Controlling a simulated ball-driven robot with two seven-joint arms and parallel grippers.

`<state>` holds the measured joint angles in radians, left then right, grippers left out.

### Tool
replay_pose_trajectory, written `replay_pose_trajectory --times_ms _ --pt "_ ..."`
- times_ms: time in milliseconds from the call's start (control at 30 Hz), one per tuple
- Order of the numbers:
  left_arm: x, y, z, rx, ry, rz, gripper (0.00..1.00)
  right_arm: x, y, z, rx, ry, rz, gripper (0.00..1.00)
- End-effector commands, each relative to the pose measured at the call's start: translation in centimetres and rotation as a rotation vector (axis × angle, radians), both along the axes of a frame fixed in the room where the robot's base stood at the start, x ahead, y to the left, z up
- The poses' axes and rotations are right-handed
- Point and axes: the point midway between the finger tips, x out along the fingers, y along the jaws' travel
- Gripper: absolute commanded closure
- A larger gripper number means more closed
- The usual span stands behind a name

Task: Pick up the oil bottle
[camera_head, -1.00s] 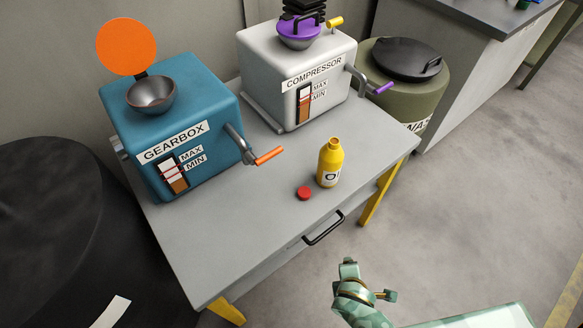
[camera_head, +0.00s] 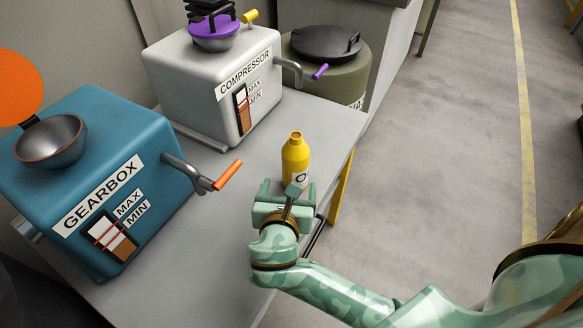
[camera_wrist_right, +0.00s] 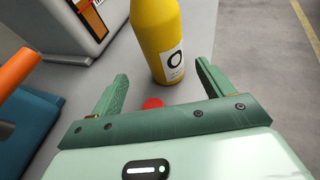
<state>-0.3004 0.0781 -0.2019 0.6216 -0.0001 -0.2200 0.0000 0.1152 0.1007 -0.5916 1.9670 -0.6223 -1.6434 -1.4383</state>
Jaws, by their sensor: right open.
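The yellow oil bottle (camera_head: 295,158) stands upright and uncapped on the grey table, its white label partly hidden by my right gripper in the head view. In the right wrist view the bottle (camera_wrist_right: 157,38) stands just ahead of the fingers, a little right of the middle between them. My right gripper (camera_head: 284,190) is open and empty, close in front of the bottle, with its fingers pointing toward it. The gripper also shows in the right wrist view (camera_wrist_right: 160,82). My left gripper is in no view.
A red cap (camera_wrist_right: 153,103) lies on the table before the bottle. The blue gearbox (camera_head: 90,180) with an orange crank (camera_head: 228,175) stands left. The white compressor (camera_head: 200,85) stands behind, and an olive drum (camera_head: 340,75) is beyond the table (camera_head: 215,240).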

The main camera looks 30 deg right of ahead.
Motion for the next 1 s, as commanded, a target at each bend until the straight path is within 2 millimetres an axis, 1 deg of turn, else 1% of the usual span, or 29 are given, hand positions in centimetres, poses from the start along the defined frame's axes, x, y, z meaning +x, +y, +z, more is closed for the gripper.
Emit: replay_pose_trajectory --times_ms 33,100,300,500,600,700,867,900,967,1000 --pt "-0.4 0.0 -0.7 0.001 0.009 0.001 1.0 0.8 -0.6 -0.8 0.0 0.002 -0.001 0.21" --pt "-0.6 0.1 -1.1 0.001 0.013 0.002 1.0 1.6 -1.2 -1.2 -0.001 0.003 0.0 0.21" --pt "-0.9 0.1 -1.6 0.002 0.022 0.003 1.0 2.8 -2.2 -1.4 0.004 0.001 0.0 0.21" --pt "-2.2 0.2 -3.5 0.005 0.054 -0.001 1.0 5.1 -4.6 -2.0 0.001 0.004 -0.001 0.21" --pt "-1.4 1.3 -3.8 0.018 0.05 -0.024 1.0 6.0 -5.3 -2.3 0.003 0.004 0.001 0.21" --pt "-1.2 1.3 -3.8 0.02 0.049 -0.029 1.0 6.3 -5.5 -2.1 0.004 0.002 0.002 0.21" --pt "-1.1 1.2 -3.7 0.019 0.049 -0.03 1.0 6.3 -5.5 -1.9 0.004 0.001 0.001 0.21" --pt "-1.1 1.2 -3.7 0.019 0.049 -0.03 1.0 6.3 -5.5 -1.9 0.004 0.001 0.001 0.26" --pt "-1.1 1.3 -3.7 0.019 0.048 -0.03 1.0 6.3 -5.5 -1.9 0.004 0.001 0.001 0.43" --pt "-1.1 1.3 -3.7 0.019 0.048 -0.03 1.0 6.3 -5.5 -2.0 0.004 0.001 0.001 0.54"
